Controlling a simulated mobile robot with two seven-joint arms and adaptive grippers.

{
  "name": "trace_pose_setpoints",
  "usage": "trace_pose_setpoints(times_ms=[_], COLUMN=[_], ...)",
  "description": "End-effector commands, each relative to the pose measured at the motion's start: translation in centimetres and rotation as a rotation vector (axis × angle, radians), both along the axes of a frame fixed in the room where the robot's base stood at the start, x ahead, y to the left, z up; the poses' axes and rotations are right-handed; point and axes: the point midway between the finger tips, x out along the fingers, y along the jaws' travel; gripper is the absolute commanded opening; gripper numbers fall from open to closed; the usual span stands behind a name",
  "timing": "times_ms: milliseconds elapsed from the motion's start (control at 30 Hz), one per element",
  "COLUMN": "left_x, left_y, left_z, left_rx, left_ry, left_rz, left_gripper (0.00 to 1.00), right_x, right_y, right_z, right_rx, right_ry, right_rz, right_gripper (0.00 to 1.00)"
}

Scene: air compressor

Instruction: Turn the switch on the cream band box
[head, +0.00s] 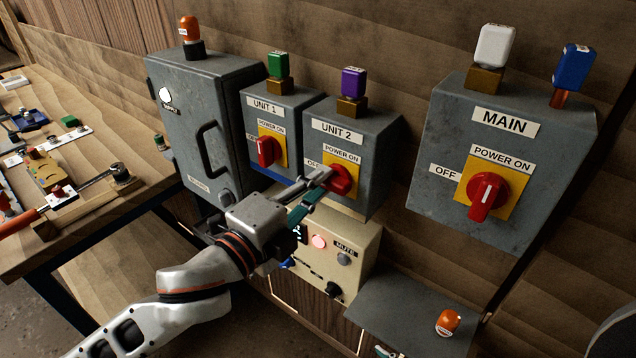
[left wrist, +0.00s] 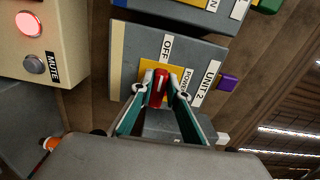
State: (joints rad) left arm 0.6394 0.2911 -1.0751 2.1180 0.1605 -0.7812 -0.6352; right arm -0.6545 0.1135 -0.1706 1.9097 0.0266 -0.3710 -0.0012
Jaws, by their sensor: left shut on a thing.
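The UNIT 2 box is grey with a cream band (left wrist: 117,55) along its bottom edge. Its red rotary switch (head: 342,180) sits on a yellow plate with POWER ON and OFF labels. My left gripper (head: 318,188) reaches this switch from the lower left. In the left wrist view, its two fingers (left wrist: 160,92) stand on either side of the red handle (left wrist: 160,86) and are shut on it. The fingers partly cover the switch and the OFF label in the head view, so the handle's exact angle is hard to read there. My right gripper is not in view.
The UNIT 1 box (head: 285,105) stands close on the left, the MAIN box (head: 450,130) on the right. A cream box with a MUTE button (head: 344,258) and lit red lamp (head: 319,241) sits just below. A cluttered workbench (head: 100,215) is at left.

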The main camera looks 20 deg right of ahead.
Motion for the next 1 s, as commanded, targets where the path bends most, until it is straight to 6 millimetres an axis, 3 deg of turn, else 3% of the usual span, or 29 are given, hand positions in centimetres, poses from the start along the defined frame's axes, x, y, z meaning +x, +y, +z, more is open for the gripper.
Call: trace_pose_setpoints(times_ms=[233,267,300,733,1000], left_x=[-0.1,-0.1,-0.1,-0.3,-3.1], left_y=[-0.1,-0.1,-0.1,0.4,4.0], left_z=[-0.2,-0.2,-0.2,0.0,-0.2], left_rx=[-0.001,-0.001,0.0,0.0,0.001], left_ry=[0.007,0.007,0.006,0.002,0.004], left_rz=[-0.002,-0.002,-0.002,-0.001,-0.001], left_gripper=[0.0,0.23,0.32,0.32,0.32], right_x=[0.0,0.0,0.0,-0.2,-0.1], right_y=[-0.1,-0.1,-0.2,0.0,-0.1], right_z=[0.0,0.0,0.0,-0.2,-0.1], right_rx=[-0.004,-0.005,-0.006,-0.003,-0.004], right_ry=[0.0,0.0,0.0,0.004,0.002], right_rz=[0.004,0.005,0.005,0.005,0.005], right_gripper=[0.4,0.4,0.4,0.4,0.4])
